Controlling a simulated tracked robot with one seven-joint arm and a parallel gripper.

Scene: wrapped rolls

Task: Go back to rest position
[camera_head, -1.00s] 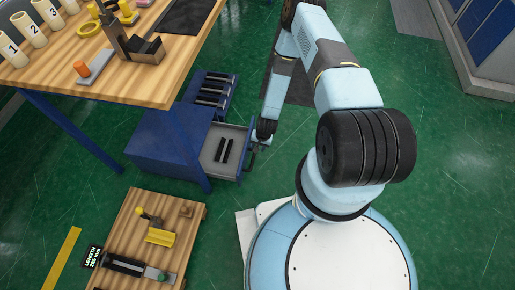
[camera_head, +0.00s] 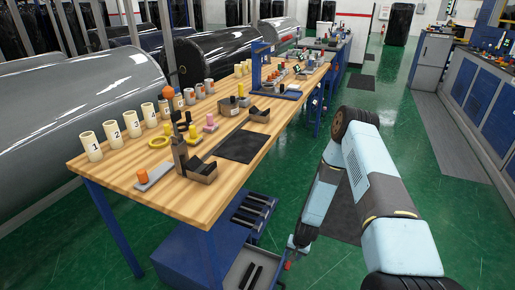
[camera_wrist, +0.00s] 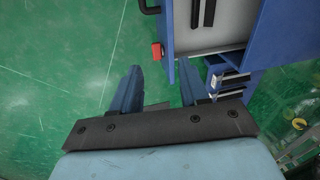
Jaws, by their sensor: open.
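My gripper (camera_head: 299,246) is low beside the open drawer of the blue cabinet, at the end of my pale blue arm. In the wrist view my gripper (camera_wrist: 159,82) has its two blue fingers spread apart, with only green floor visible between them. The open grey drawer (camera_head: 236,272) holds black bars. It also shows at the top of the wrist view (camera_wrist: 222,38), just beyond the fingers, with a dark handle (camera_wrist: 151,10) on its front and a small red part near it. I see no contact between fingers and drawer.
The wooden workbench (camera_head: 175,197) with numbered cups, blocks and a black mat stands left of my arm. The blue cabinet (camera_head: 185,262) is under its near end. Large wrapped rolls (camera_head: 85,105) lie behind the bench. Green floor is open to the right.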

